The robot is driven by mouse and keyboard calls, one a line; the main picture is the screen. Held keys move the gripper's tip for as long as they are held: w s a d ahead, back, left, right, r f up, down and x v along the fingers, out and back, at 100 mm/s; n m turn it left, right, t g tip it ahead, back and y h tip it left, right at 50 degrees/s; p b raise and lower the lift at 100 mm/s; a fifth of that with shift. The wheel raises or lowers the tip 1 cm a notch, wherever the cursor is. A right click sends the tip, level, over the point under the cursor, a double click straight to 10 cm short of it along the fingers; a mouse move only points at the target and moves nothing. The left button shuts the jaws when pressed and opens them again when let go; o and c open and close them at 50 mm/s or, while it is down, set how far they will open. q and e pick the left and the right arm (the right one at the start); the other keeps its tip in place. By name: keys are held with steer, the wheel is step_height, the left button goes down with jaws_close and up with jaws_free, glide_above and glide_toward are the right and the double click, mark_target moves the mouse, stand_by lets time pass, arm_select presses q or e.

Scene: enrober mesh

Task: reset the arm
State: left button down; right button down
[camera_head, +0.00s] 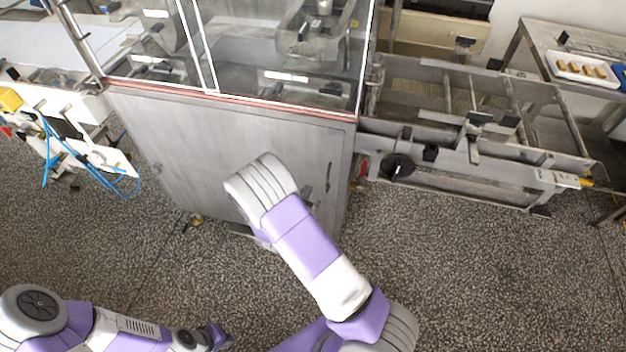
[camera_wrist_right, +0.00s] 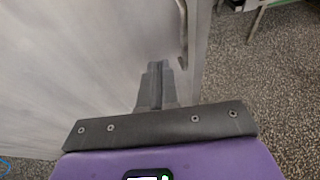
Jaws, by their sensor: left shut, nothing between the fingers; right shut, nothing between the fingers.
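My right arm (camera_head: 305,240) reaches up in front of the grey metal cabinet of the machine (camera_head: 180,140). In the right wrist view my right gripper (camera_wrist_right: 157,70) is shut and empty, its dark fingers together in front of the cabinet's panel. In the head view that gripper is mostly hidden behind the arm. My left arm (camera_head: 110,328) is low at the bottom left, over the floor. The dark end of it, my left gripper (camera_head: 218,337), shows at the bottom edge, small and partly cut off, shut with nothing seen in it.
A cabinet handle (camera_wrist_right: 182,30) is close beside the right fingers. A metal conveyor frame (camera_head: 470,120) stands to the right, with a tray of brown pieces (camera_head: 588,82) on a table behind it. White equipment with blue cables (camera_head: 75,145) stands left. The speckled floor (camera_head: 490,270) is clear at right.

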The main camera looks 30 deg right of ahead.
steer(key=s+p+v, duration=0.1)
steer(key=v, duration=0.5)
steer(key=shift+d+f, duration=0.2)
steer(key=shift+d, duration=0.05)
steer(key=s+a+f+m+g+y+p, duration=0.1)
steer(key=s+f+m+g+y, duration=0.2)
steer(key=s+f+m+g, duration=0.5)
steer(key=s+a+f+m+g+y+p, duration=0.1)
steer(key=s+a+f+m+g+y, duration=0.2)
steer(key=s, duration=0.8)
steer(key=w+a+f+m+t+y, duration=0.1)
steer(key=w+a+m+t+y, duration=0.1)
steer(key=a+m+y, duration=0.8)
steer(key=shift+a+f+m+t, duration=0.2)
steer(key=shift+a+m+t, duration=0.8)
steer(key=shift+m, duration=2.2)
